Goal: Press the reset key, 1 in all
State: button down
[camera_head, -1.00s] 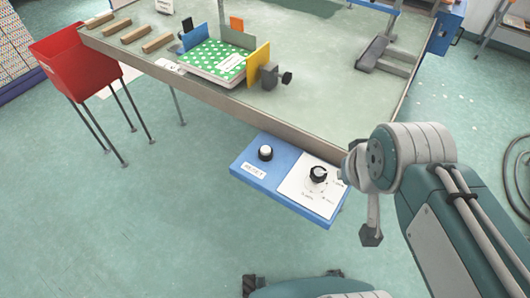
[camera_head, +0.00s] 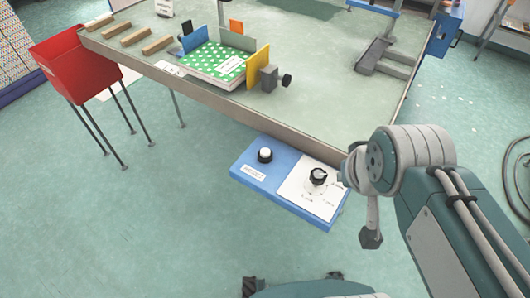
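The reset key (camera_head: 265,154) is a round button with a white top and dark collar. It stands on the left, blue part of a control box (camera_head: 240,174) at the table's front edge. A white label (camera_head: 253,173) reading RESET lies just in front of it. My gripper (camera_head: 371,238) seems to be the small dark end hanging below my wrist, to the right of the box and apart from the key. Its fingers are too small and edge-on to tell open from shut. Nothing covers the key.
A dark knob (camera_head: 318,176) with dial marks sits on the white plate at the box's right, close to my wrist. The table (camera_head: 330,70) holds a green dotted book (camera_head: 205,62), wooden bars and upright coloured panels. A red bin (camera_head: 75,65) stands left.

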aim_at(265, 152)
jog(key=j+z, duration=0.2)
jog(key=j, duration=0.3)
jog(key=k+j+z, duration=0.2)
jog(key=j, duration=0.25)
jog(key=k+j+z, duration=0.2)
jog(key=j, duration=0.25)
jog(key=i+j, duration=0.05)
jog(key=i, duration=0.05)
